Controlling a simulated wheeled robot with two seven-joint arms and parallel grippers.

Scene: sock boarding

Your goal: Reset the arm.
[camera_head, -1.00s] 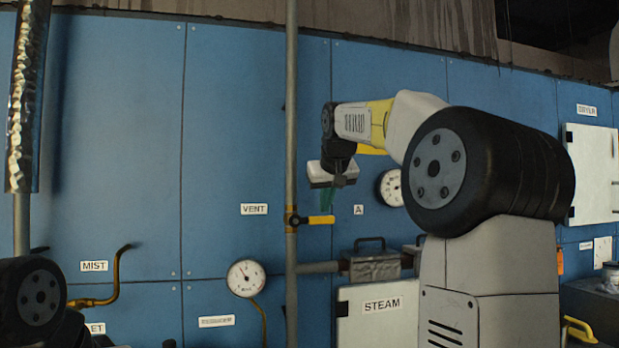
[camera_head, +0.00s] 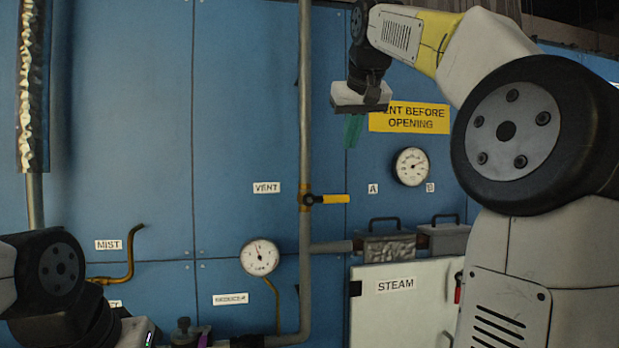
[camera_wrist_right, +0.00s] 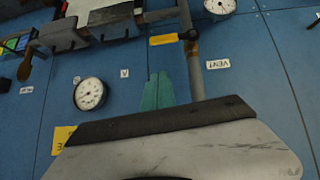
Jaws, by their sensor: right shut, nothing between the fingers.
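My right arm comes in from the right and reaches up in front of the blue wall. Its gripper (camera_head: 353,130) hangs below a pale hand block, with its green fingers together and nothing between them. In the right wrist view the green fingers (camera_wrist_right: 158,92) lie side by side against the blue panel, apart from the pipe. My left arm (camera_head: 60,268) is at the lower left. Its lower part runs to the bottom edge, and I cannot make out its fingers.
A vertical grey pipe (camera_head: 305,120) with a yellow-handled valve (camera_head: 330,199) stands left of my right gripper. Gauges (camera_head: 411,167) (camera_head: 260,257), a white STEAM door (camera_head: 400,310), metal boxes (camera_head: 388,246) and a brass MIST pipe (camera_head: 130,262) are on the wall.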

